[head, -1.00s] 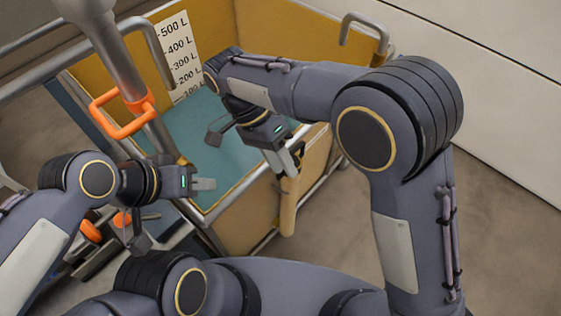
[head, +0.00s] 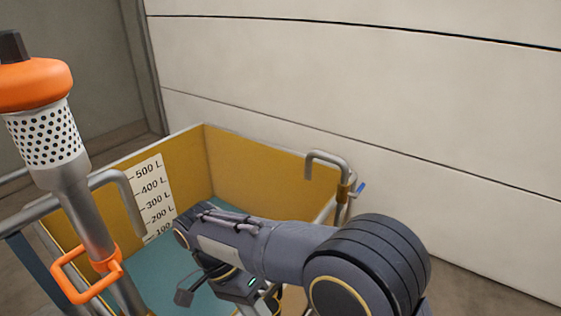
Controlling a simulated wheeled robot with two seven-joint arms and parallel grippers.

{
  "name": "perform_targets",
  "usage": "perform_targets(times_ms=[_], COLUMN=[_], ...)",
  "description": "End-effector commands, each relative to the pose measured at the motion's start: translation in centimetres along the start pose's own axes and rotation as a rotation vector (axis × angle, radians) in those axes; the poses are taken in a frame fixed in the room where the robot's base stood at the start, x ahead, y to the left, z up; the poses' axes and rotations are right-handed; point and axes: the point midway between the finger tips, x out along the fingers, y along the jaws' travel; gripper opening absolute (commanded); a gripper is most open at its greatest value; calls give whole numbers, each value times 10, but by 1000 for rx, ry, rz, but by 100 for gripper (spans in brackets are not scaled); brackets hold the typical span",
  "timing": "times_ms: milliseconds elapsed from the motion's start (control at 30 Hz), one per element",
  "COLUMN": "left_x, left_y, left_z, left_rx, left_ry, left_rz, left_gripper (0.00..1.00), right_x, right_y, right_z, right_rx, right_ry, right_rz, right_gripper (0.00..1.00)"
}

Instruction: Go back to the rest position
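My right arm reaches in from the lower right over the yellow bin (head: 262,165). My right gripper (head: 248,292) hangs over the bin near the bottom edge of the head view. Its fingers are mostly cut off there, so I cannot tell whether they are open or shut. My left arm and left gripper are out of view. The pump (head: 82,215) stands at the left, with an orange top, a perforated white sleeve, a grey metal shaft and an orange loop handle (head: 85,275).
The bin has a litre scale (head: 153,195), teal contents (head: 160,275) and bent metal tube handles (head: 330,160) on its rim. A pale panelled wall (head: 380,90) rises behind it. Bare floor shows at the lower right (head: 480,290).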

Motion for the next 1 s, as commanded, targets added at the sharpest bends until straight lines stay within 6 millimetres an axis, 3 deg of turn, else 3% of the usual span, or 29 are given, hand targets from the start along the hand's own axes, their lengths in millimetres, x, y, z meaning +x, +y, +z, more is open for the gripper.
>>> perform_targets(times_ms=[167, 400, 533, 800, 1000], left_x=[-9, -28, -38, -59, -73], left_y=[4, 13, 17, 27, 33], left_z=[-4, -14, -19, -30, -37], left_rx=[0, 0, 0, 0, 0], left_ry=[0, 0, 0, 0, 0], left_rz=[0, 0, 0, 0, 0], left_gripper=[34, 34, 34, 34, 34], right_x=[-11, -15, -9, 11, 29], right_y=[32, 120, 165, 246, 286], right_z=[-23, -70, -83, -87, -75], right_rx=[-54, -205, -262, -313, -299], right_ry=[-75, -191, -186, -16, 214], right_rz=[-95, -407, -589, -918, -1057], right_gripper=[34, 34, 34, 34, 34])
